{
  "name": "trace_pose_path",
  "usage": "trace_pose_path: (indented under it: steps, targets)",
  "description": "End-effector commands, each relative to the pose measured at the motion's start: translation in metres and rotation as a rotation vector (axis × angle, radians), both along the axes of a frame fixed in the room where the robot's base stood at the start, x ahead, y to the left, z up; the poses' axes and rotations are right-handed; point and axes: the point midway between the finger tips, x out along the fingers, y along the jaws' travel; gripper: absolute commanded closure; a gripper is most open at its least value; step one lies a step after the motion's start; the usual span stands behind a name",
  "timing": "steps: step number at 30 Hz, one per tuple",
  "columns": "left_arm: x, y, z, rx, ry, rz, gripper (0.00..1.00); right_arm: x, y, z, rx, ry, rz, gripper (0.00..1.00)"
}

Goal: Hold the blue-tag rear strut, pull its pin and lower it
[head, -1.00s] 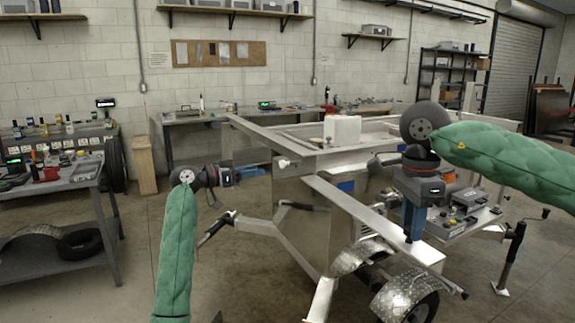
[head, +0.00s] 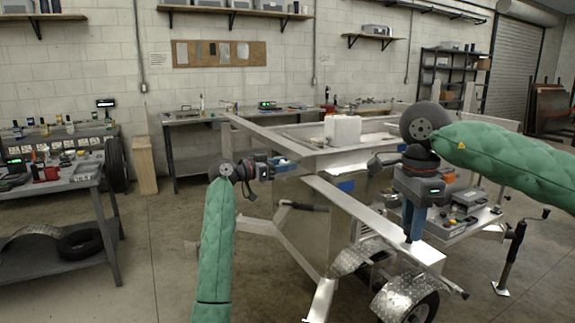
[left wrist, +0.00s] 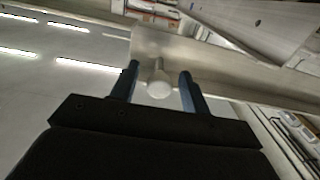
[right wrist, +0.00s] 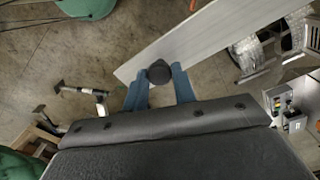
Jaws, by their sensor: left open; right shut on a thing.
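A long flat aluminium bar (head: 350,205), apparently the strut, slopes along the trailer's near side. A blue tag (head: 346,186) shows just behind it. My right gripper (head: 412,238) points down at the bar's near end and is shut on a black round knob (right wrist: 159,72) there; the bar (right wrist: 195,42) also crosses the right wrist view. My left gripper (head: 288,165) is open at the trailer's front corner. Its fingers (left wrist: 159,72) stand either side of a pale round pin knob (left wrist: 158,87), with gaps showing. In the head view the left gripper hides this knob.
The trailer (head: 385,130) carries a white box (head: 342,130). Its wheel and fender (head: 405,292) lie below my right gripper. A crank jack (head: 515,255) stands at right. A workbench (head: 65,185) stands at left, with clear floor between it and the trailer.

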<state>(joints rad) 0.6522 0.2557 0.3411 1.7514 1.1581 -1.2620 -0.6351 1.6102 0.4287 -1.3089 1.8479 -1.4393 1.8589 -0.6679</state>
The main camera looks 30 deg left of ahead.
Motion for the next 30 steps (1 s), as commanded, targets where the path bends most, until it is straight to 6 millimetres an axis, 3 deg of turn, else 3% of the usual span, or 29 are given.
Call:
trace_pose_path:
  steps: [14,22,30]
  targets:
    - [0.0116,-0.0089,0.0003,0.000,0.000,0.000,0.54,0.0006,0.0000,0.0006,0.001,-0.002,-0.001,1.00]
    - [0.0115,-0.0087,0.0003,0.000,0.000,0.000,1.00,0.0006,-0.0001,0.0005,0.001,-0.002,-0.001,1.00]
    - [0.0066,-0.0043,-0.0002,0.001,0.000,0.001,1.00,0.0007,-0.0002,0.0005,0.001,-0.002,-0.001,1.00]
